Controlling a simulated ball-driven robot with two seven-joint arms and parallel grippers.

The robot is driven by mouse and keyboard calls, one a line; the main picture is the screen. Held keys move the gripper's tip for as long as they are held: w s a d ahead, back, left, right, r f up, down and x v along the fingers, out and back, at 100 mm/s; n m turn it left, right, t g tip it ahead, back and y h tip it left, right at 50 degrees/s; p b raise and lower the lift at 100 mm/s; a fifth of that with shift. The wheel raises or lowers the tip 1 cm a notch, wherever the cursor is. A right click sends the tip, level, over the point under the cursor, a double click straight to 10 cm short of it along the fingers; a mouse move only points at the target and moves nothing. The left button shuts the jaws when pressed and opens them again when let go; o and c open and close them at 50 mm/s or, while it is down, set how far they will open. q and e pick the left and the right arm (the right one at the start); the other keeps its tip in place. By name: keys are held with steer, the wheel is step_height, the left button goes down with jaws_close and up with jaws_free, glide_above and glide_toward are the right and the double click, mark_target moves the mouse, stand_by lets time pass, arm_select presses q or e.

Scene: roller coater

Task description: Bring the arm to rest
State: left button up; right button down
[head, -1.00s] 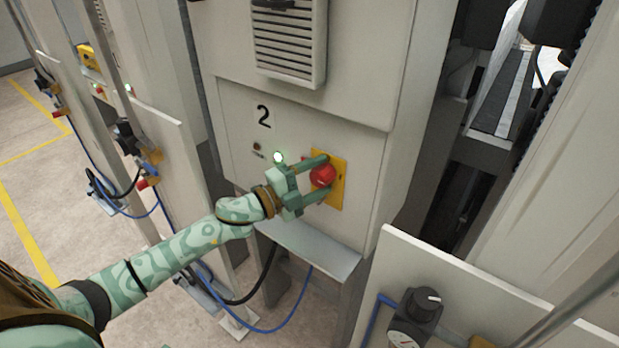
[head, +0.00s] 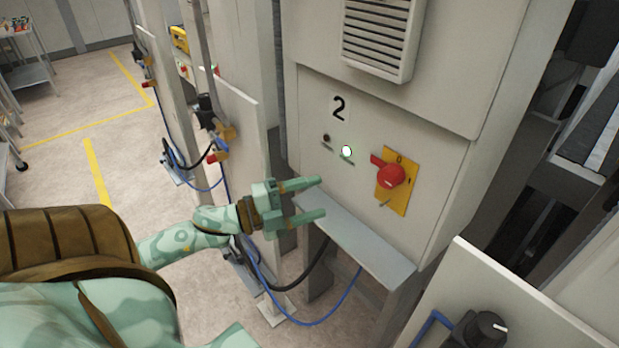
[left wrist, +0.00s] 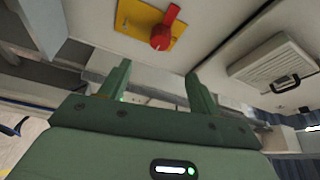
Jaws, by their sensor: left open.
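My left gripper (head: 318,199) is open and empty in the head view. It stands to the left of the red rotary switch (head: 390,175), apart from it. The switch sits on a yellow plate (head: 404,200) on the cabinet front, and its handle points up and left, with the marks 0 and 1 on the plate. In the left wrist view the open fingers (left wrist: 160,85) show below the red switch (left wrist: 163,33) and its yellow plate (left wrist: 136,20), with nothing between them. My right gripper is not in view.
The grey cabinet (head: 440,120) marked 2 carries a lit white-green lamp (head: 346,151) and a vent (head: 380,35). A grey ledge (head: 370,240) juts out below the panel, close to my gripper. Blue and black hoses hang under it. Open floor (head: 60,180) lies at the left.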

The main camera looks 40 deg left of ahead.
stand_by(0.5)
